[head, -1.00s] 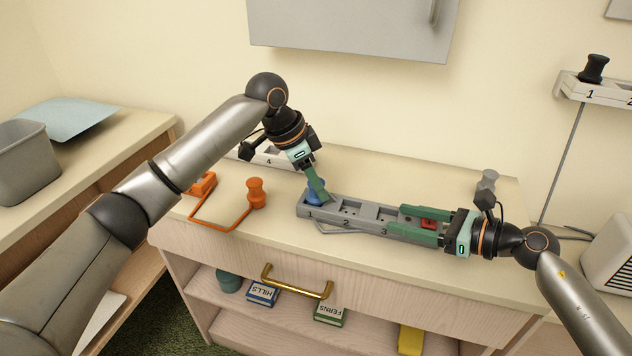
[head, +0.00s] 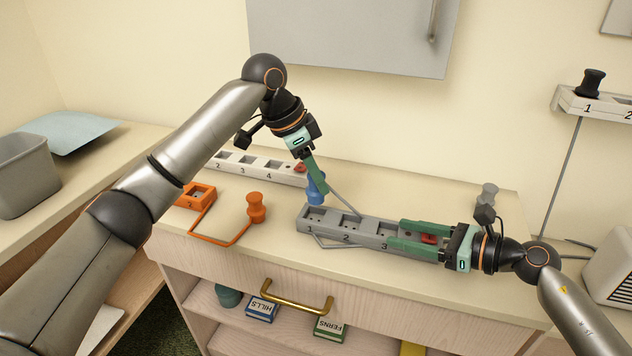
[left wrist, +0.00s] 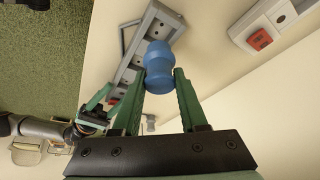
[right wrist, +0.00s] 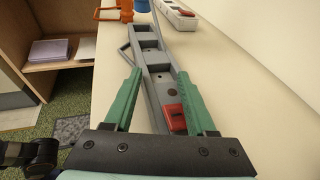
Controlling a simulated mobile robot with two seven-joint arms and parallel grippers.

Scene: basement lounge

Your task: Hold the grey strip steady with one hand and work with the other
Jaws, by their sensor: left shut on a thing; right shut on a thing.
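The grey strip (head: 331,228) lies on the cabinet top, with numbered sockets and a red switch (head: 429,238) at its right end. My right gripper (head: 397,233) is shut on that end, one finger along each long side. The right wrist view also shows the strip (right wrist: 152,57) between the fingers. My left gripper (head: 318,186) is shut on a blue plug (head: 315,193), held just above and behind socket 1. The left wrist view shows the plug (left wrist: 160,65) between the fingertips. Socket 1 looks empty.
A white strip (head: 255,164) lies behind at left. An orange socket (head: 200,194) and orange plug (head: 256,206) are at left front. A grey plug (head: 488,192) stands behind my right gripper. A wall strip (head: 597,100) holds a black plug (head: 590,83). A drawer handle (head: 298,302) juts out below.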

